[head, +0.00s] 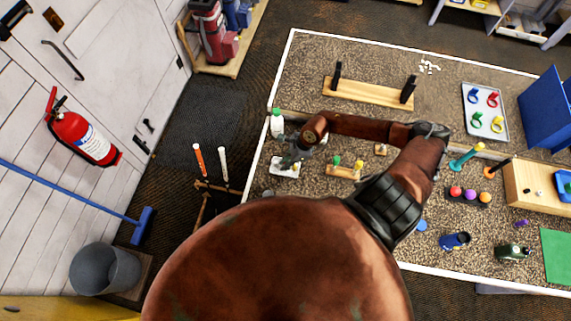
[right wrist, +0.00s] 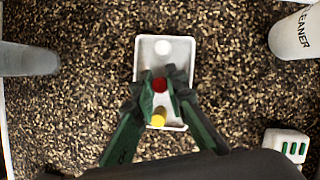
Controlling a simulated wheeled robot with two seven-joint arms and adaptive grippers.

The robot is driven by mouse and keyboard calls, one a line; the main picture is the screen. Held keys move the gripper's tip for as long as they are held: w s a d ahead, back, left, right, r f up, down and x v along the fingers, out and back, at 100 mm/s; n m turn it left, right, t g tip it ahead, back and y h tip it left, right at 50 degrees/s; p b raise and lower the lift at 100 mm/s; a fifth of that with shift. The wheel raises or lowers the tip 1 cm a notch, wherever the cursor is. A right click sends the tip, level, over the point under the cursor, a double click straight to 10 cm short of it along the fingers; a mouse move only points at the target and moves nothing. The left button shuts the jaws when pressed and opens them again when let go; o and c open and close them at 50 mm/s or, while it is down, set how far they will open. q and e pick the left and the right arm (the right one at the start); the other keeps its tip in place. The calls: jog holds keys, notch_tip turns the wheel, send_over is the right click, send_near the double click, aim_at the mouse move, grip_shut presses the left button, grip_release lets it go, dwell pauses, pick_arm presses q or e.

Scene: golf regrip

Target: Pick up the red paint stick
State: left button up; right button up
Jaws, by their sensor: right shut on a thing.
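The red paint stick (right wrist: 159,85) shows in the right wrist view as a round red top, with the white tray (right wrist: 143,66) beneath it. My right gripper (right wrist: 160,88) is shut on the red stick, one finger on each side. The yellow stick (right wrist: 158,118) stands close by, between the lower parts of the fingers. A round white top (right wrist: 162,47) is at the tray's far end. In the head view my right gripper (head: 291,161) is over the tray at the table's left edge and hides the red stick. My left gripper is not in view.
A white cleaner bottle (right wrist: 296,36) stands right of the tray in the wrist view, with a white slotted block (right wrist: 285,145) below it. A grey cylinder (right wrist: 28,59) is at left. In the head view, a wooden rack (head: 368,93) stands farther back on the speckled table.

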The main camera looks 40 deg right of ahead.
jog(key=shift+r+b, duration=0.3)
jog(key=shift+r, duration=0.35)
jog(key=s+a+r+b, duration=0.1)
jog(key=s+r, duration=1)
jog(key=s, duration=0.3)
jog(key=shift+a+r+b, duration=0.25)
jog(key=shift+a+b, duration=0.1)
jog(key=shift+b, duration=0.05)
jog(key=shift+w, duration=0.1)
